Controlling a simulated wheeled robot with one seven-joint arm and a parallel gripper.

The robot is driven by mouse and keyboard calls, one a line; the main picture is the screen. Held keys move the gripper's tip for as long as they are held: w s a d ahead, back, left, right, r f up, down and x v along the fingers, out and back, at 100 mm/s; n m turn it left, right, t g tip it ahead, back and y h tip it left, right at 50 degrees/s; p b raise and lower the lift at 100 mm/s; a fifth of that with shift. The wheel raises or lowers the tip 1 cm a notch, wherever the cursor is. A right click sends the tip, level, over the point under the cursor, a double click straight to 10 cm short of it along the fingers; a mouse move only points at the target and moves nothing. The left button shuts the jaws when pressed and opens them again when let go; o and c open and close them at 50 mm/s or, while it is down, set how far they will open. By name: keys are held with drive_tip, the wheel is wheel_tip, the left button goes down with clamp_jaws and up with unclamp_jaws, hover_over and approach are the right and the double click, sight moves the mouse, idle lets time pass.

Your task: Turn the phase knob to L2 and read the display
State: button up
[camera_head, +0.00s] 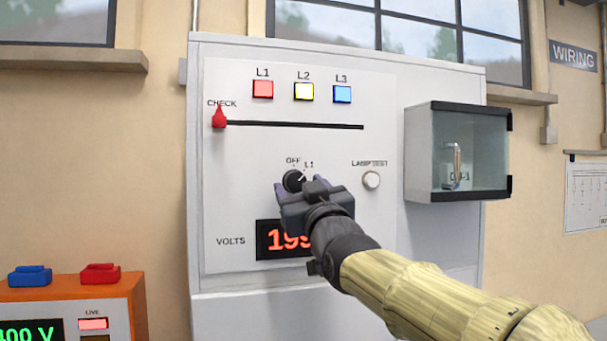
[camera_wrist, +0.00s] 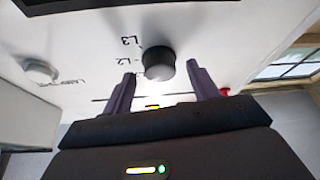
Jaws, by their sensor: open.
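The black phase knob (camera_head: 294,180) is on the white panel, with OFF and L1 legible beside it. Its white pointer mark slants up right, towards L1. In the wrist view the knob (camera_wrist: 158,63) has L2 and L3 printed beside it. My gripper (camera_head: 296,187) is open at the knob. Its two purple fingers (camera_wrist: 160,70) are on either side of the knob, with gaps visible between them and it. The VOLTS display (camera_head: 268,240) shows red digits starting "19"; my gripper and wrist hide its right part.
A red CHECK slider (camera_head: 219,118) sits at the left end of its slot. Red, yellow and blue lamps are above. The lamp test button (camera_head: 371,180) is right of the knob. A glass-fronted box (camera_head: 458,152) juts out at right. An orange unit (camera_head: 110,297) stands lower left.

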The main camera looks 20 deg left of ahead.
drive_tip(key=shift+w+a+r, duration=0.2)
drive_tip(key=shift+w+a, duration=0.1)
drive_tip(key=shift+w, duration=0.1)
drive_tip(key=shift+c, duration=0.2)
drive_tip(key=c, duration=0.9)
drive_tip(key=shift+c, duration=0.2)
